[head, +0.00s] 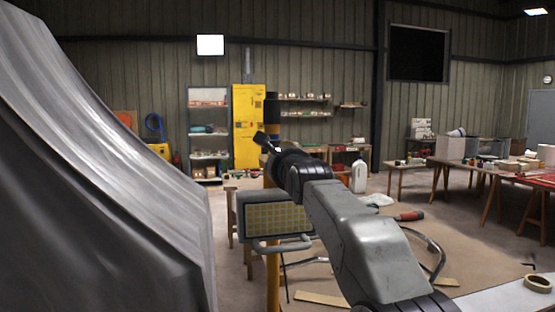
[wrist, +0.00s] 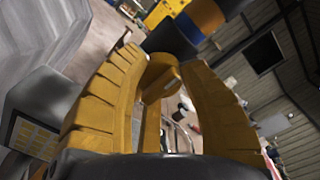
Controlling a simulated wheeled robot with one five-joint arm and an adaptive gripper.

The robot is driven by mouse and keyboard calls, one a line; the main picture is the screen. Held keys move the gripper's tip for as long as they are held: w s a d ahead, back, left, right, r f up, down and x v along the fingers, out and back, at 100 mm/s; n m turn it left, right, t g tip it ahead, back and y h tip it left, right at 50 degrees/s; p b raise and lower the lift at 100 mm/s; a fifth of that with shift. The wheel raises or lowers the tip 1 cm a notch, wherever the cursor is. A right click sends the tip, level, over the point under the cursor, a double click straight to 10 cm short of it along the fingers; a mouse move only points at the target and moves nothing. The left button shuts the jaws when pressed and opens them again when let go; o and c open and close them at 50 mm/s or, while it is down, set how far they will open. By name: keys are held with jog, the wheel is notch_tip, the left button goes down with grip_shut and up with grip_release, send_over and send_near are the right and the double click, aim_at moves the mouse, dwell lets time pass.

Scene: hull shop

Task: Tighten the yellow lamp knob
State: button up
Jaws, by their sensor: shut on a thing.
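The yellow knob (wrist: 160,78) sits between the two ribbed yellow-brown fingers of my gripper (wrist: 162,65) in the wrist view. My gripper is shut on it. The work lamp (head: 274,218) has a yellow gridded face and a grey tube handle. A corner of the lamp also shows at the lower left of the wrist view (wrist: 35,137).
A large grey hull (head: 110,180) fills the left of the head view. A yellow locker (head: 246,130) and shelves (head: 208,148) are against the far wall.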

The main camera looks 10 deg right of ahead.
jog(key=shift+r, duration=0.25)
jog(key=o, duration=0.7)
jog(key=shift+a, duration=0.1)
jog(key=o, duration=0.5)
jog(key=shift+f, duration=0.2)
jog(key=shift+o, duration=0.2)
jog(key=s, duration=1.2)
